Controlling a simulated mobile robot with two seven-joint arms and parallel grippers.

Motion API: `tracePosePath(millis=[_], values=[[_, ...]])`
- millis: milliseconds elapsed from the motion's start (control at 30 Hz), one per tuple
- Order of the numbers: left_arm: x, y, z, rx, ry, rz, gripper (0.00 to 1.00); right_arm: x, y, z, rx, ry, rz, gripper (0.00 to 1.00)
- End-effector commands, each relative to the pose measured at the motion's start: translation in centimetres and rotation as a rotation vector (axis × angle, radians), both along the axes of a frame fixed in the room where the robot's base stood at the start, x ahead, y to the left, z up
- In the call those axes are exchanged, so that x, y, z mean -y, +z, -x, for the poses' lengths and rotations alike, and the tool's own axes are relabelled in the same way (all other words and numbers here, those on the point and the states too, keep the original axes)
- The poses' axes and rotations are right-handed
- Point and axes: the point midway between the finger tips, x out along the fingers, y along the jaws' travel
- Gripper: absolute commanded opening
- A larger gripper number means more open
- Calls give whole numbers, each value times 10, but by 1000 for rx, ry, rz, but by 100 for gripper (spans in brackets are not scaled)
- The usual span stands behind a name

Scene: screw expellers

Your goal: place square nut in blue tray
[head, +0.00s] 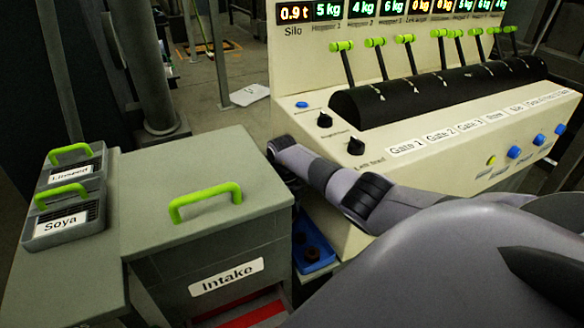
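The blue tray (318,266) is in the head view, low in the narrow gap between the Intake box and the console. One or two small dark reddish-brown pieces (310,253) show at it; their shape is too small and dim to tell. I cannot make out a square nut. My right arm comes in from the right and reaches across the console front. Its dark end, with my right gripper (291,186), points down into the gap above and behind the tray. The fingers are mostly hidden by the Intake box and shadow. My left gripper is not in view.
The grey-green Intake box (230,215) with a green handle (205,201) stands left of the gap. Two lidded bins, Soya (65,224) and another (71,166), sit further left. The cream console (440,155) with levers and knobs fills the right.

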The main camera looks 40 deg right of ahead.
Motion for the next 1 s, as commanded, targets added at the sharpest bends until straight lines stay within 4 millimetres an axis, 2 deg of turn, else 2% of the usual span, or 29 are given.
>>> tracePosePath(millis=[33,133,367,600,633,700,1000], values=[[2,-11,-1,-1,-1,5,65,-3,-13,-1,0,1,-2,0],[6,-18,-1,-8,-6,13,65,-5,-24,-2,1,3,-2,0],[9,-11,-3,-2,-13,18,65,-6,-25,-2,1,4,-1,0],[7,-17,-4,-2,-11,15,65,-6,-30,-2,0,3,1,0],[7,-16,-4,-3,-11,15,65,-6,-30,-2,1,3,0,32],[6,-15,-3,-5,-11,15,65,-6,-28,-2,1,3,0,55],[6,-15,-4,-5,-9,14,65,-6,-28,-2,0,3,0,55]])
